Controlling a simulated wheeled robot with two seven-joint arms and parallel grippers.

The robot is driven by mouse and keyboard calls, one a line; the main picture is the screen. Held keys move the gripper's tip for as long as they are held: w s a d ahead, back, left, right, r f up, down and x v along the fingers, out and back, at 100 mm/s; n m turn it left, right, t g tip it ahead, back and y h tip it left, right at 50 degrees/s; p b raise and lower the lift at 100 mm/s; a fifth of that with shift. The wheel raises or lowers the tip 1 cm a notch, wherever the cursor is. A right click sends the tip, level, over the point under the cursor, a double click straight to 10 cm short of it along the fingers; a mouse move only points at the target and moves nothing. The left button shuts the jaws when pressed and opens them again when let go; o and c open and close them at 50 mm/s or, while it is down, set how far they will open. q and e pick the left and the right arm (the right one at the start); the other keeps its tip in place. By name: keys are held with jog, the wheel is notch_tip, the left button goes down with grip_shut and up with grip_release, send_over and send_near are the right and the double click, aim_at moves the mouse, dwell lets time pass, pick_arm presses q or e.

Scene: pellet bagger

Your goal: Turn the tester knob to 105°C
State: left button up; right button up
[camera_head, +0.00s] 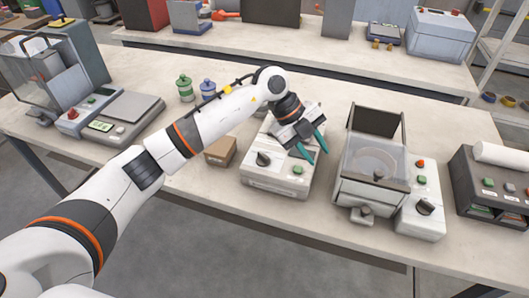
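My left gripper (318,156) has two teal fingers, spread apart with nothing seen between them. It hangs over the right part of a low pale box (265,184) on the bench. This box has a black knob (263,159) and a green button (298,170); the gripper is to the right of the knob and apart from it. The gripper hides part of the box top. To the right, a machine with a clear lid over a round pan (345,188) has another black knob (424,207). I cannot read any scale or label, nor tell which is the tester. My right gripper is not in view.
A small cardboard box (220,151) stands left of the pale box. Green (185,88) and blue (207,90) bottles stand behind my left arm. A scale (135,107) is at left, a dark unit (488,185) at right.

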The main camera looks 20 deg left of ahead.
aim_at(264, 155)
pick_arm(q)
jog(key=w+a+r+n+y, duration=0.2)
jog(key=a+y, duration=0.1)
jog(key=a, duration=0.4)
jog(key=w+a+r+n+y, duration=0.1)
jog(key=a+r+n+y, duration=0.1)
jog(key=a+y, duration=0.3)
jog(key=shift+h, duration=0.5)
jog(key=f+p, duration=0.1)
jog(key=f, duration=0.2)
jog(key=f+p, duration=0.1)
jog(key=f, duration=0.3)
jog(key=a+f+p, duration=0.1)
jog(key=f, duration=0.2)
jog(key=shift+f, duration=1.2)
jog(key=shift+c, duration=0.5)
grip_shut()
